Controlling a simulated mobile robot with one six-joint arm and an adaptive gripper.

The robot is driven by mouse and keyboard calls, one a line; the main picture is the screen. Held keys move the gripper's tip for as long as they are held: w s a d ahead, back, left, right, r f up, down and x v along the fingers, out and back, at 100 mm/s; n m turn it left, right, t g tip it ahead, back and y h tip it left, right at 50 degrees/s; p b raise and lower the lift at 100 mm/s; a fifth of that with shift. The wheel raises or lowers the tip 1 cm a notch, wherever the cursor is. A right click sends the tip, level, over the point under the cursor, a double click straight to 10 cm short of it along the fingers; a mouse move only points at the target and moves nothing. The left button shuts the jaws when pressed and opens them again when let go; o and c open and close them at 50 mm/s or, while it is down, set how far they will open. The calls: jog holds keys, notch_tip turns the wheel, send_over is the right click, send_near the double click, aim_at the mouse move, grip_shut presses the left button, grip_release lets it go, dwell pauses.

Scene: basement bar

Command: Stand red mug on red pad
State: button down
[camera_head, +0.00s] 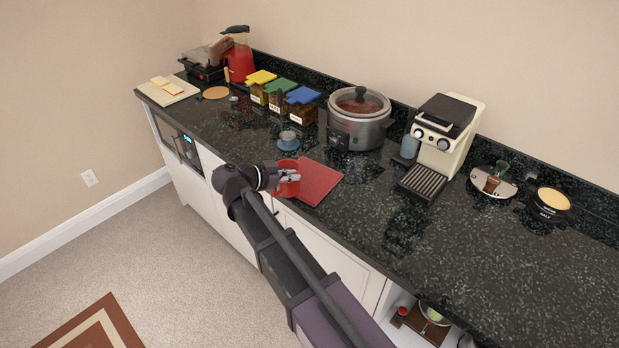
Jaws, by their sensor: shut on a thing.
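The red mug (287,187) is near the front edge of the dark counter, at the left side of the red pad. My gripper (291,176) is shut on the red mug, and its fingers cover part of it. The mug looks upright. The red pad (318,184) lies flat on the counter, with most of its surface bare. The mug overlaps the pad's left edge in this view; I cannot tell whether it touches the pad or hangs above it.
A blue cup-like item (288,141) stands behind the mug. A slow cooker (357,125) and an espresso machine (446,135) stand behind and right of the pad. Several lidded containers (280,95) line the back. The counter to the right front (430,215) is clear.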

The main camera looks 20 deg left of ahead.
jog(key=s+d+r+n+p, duration=0.1)
jog(key=s+d+r+p, duration=0.1)
jog(key=d, duration=1)
jog(key=shift+s+d+r+y+p, duration=0.15)
jog(key=shift+s+r+y+p, duration=0.25)
jog(key=shift+s, duration=0.3)
jog(key=shift+w, duration=0.15)
jog(key=w+a+f+b, duration=0.1)
jog(key=w+a, duration=0.7)
jog(key=w, duration=0.3)
jog(key=shift+w+a+f, duration=0.2)
jog(key=shift+w+a, duration=0.1)
jog(key=shift+w, duration=0.05)
jog(key=shift+w+a+f+b, duration=0.15)
jog(key=shift+f+b, duration=0.45)
jog(key=shift+b, duration=0.05)
jog(key=shift+w+a+f+b, duration=0.1)
jog(key=shift+w+f+b, duration=0.1)
jog(key=shift+f+b, duration=0.45)
jog(key=shift+w+a+f+b, duration=0.15)
jog(key=shift+f+b, duration=0.4)
jog(key=shift+b, duration=0.15)
jog(key=shift+f, duration=0.15)
